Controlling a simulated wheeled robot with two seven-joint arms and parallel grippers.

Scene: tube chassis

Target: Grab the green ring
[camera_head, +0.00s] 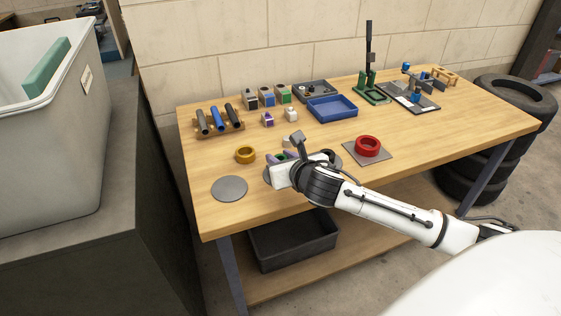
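My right arm comes in from the lower right, and its gripper (276,172) is low over the front middle of the wooden table. The gripper's white and dark body hides its fingertips, so I cannot see whether they are open or closed. A small bit of green (281,156) shows at the gripper's far side; it looks like part of the green ring, mostly hidden behind the gripper. I cannot tell whether the fingers touch it. My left gripper is not in view.
A yellow ring (245,155) and a grey disc (229,188) lie left of the gripper. A red ring (367,146) sits on a grey square plate (382,158) to the right. Small blocks and a blue tray (332,108) stand behind. The table's (213,222) front left is clear.

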